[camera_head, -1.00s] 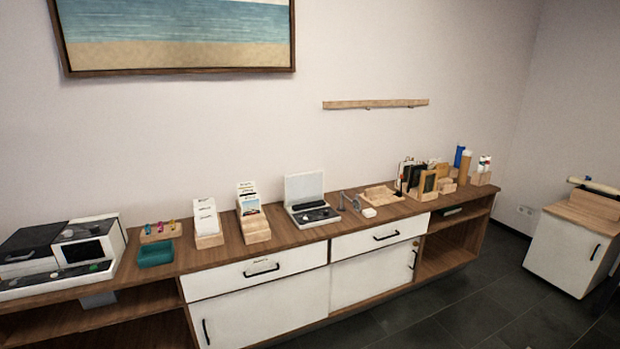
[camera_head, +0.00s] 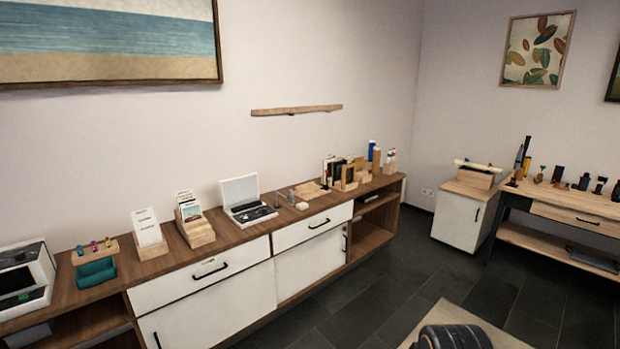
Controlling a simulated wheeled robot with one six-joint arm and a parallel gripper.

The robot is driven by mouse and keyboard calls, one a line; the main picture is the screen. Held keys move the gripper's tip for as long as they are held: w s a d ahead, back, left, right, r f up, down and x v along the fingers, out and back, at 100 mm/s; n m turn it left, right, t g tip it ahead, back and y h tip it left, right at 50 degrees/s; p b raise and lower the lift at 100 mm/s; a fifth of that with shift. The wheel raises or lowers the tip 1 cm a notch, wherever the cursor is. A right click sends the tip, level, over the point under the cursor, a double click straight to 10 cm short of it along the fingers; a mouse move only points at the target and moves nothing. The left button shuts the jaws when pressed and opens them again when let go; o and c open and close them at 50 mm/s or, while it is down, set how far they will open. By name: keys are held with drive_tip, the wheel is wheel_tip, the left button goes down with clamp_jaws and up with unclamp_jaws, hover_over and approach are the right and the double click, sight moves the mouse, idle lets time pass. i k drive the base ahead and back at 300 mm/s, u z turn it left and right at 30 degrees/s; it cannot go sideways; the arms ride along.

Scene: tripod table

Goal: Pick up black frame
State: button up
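I cannot pick out a black frame with certainty. A small dark upright piece (camera_head: 335,170) stands among other upright items at the right part of the long sideboard (camera_head: 160,266), but it is too small to tell what it is. A dark-edged picture (camera_head: 613,80) on the right wall is cut off by the view's edge. My gripper is not in view.
The sideboard also bears card holders (camera_head: 148,232), an open white case (camera_head: 242,198) and a teal tray (camera_head: 95,273). A white cabinet (camera_head: 459,217) and a workbench (camera_head: 567,208) stand right. Dark floor (camera_head: 385,290) lies open in front. A rounded black object (camera_head: 455,337) shows at the bottom.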

sight(336, 165)
drive_tip(key=z, duration=0.5)
drive_tip(key=k, duration=0.6)
drive_tip(key=z, duration=0.6)
drive_tip(key=i, duration=1.5)
drive_tip(key=u, duration=0.25)
drive_tip(key=i, duration=2.35)
drive_tip(key=u, duration=0.75)
drive_tip(key=i, duration=1.15)
drive_tip(key=u, duration=1.85)
drive_tip(key=i, duration=1.15)
drive_tip(key=u, duration=0.9)
